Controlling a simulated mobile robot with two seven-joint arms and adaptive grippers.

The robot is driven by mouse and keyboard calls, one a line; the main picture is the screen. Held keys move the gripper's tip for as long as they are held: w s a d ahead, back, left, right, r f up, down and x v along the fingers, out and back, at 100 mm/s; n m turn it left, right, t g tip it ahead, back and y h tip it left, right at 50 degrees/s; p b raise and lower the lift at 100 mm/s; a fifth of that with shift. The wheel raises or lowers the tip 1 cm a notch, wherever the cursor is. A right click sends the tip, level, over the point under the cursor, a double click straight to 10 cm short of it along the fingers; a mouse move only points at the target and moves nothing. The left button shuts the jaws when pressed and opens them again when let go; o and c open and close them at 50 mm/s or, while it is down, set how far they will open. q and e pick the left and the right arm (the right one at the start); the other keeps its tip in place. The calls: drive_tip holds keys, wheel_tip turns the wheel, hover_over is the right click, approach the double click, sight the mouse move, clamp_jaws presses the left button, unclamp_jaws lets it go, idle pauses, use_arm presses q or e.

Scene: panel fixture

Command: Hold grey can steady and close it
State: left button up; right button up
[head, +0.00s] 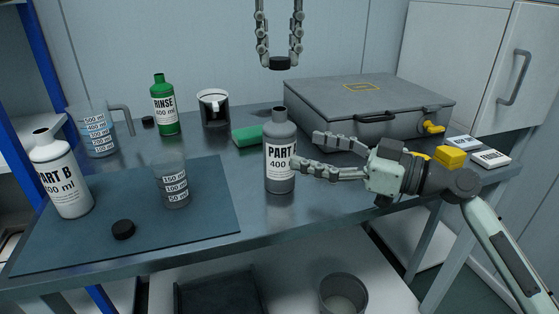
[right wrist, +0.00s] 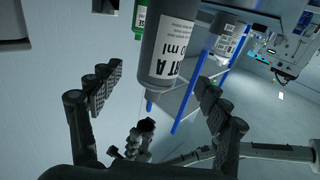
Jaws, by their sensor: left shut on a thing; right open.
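The grey can (head: 280,143), labelled PART A, stands upright on the table with its narrow neck bare. My left gripper (head: 280,57) hangs above it, shut on a black cap (head: 280,64), with a clear gap between cap and neck. My right gripper (head: 307,150) is open at the can's right side. In the right wrist view the can (right wrist: 160,70) shows between the spread fingers of my right gripper (right wrist: 155,80), apart from both; part of it is out of frame.
A grey case (head: 365,108) stands behind my right gripper. A green sponge (head: 247,135) lies behind the can. A clear beaker (head: 173,185), the PART B bottle (head: 62,180) and another black cap (head: 123,229) are on the mat at left. The table's front edge is near.

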drive_tip(key=x, duration=0.7)
drive_tip(key=shift+c, duration=0.3)
drive_tip(key=c, duration=1.7)
use_arm(q)
hover_over(280, 108)
drive_tip(key=shift+a+f, duration=0.1)
drive_tip(key=shift+f, duration=2.4)
use_arm(e)
clamp_jaws()
use_arm(q)
drive_tip(key=shift+f, duration=0.1)
drive_tip(key=shift+f, duration=0.8)
drive_tip(key=shift+f, duration=0.55)
